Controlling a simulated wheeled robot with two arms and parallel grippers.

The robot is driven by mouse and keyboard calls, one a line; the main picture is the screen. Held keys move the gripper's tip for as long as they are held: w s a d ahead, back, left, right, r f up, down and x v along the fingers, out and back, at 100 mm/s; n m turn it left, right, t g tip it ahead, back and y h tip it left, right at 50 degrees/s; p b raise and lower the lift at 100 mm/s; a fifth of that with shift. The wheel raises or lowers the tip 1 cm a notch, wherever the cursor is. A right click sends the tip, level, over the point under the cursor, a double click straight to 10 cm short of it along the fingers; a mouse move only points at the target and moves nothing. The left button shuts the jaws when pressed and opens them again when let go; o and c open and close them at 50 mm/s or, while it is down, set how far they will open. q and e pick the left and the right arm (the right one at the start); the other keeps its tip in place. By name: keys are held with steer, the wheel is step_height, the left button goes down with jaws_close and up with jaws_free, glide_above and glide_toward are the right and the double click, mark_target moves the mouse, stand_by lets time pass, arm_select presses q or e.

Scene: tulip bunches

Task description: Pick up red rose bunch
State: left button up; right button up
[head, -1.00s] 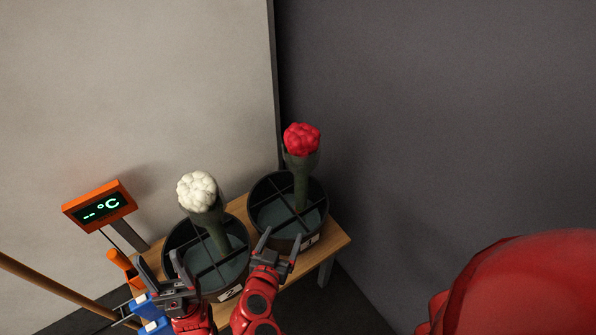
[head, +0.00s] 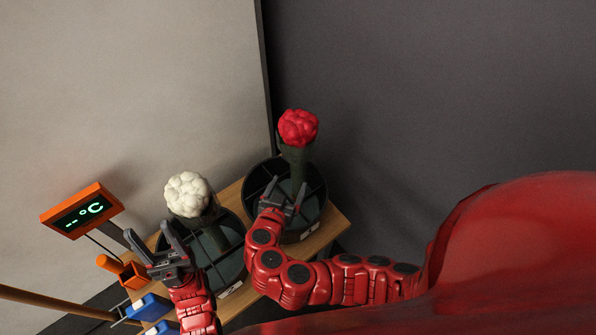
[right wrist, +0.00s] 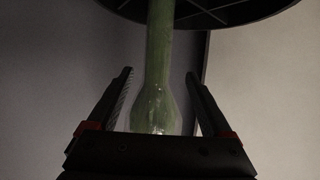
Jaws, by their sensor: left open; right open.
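The red rose bunch (head: 298,128) stands upright in a green wrap in the right-hand black bucket (head: 320,207). My right gripper (head: 286,189) is open at that bucket, just in front of the bunch's lower stem. In the right wrist view the green wrapped stem (right wrist: 160,60) runs between the two spread fingers of my right gripper (right wrist: 160,85); they do not close on it. My left gripper (head: 166,240) is open and empty, left of the white bunch (head: 187,194).
The white bunch stands in the left black bucket (head: 232,228) on the wooden table (head: 336,223). An orange temperature display (head: 80,209) stands at the left, with an orange holder (head: 132,276) and blue items (head: 148,307) below it. A wall rises behind.

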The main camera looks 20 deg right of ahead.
mark_target(297, 174)
steer(key=shift+b+x, duration=0.45)
steer(key=shift+x, duration=0.55)
steer(key=shift+b+x, duration=0.4)
steer(key=shift+x, duration=0.65)
steer(key=shift+w+d+p, duration=0.2)
steer(key=shift+d+p, duration=0.05)
steer(key=shift+p, duration=0.2)
steer(key=p+x, duration=0.1)
steer(key=x, duration=0.2)
steer(key=shift+s+d+f+p, duration=0.1)
steer(key=shift+d+f+p, duration=0.1)
steer(key=shift+p, duration=0.15)
steer(key=shift+x, duration=0.75)
steer(key=shift+a+f, duration=0.1)
steer(key=shift+f, duration=0.05)
jaws_close()
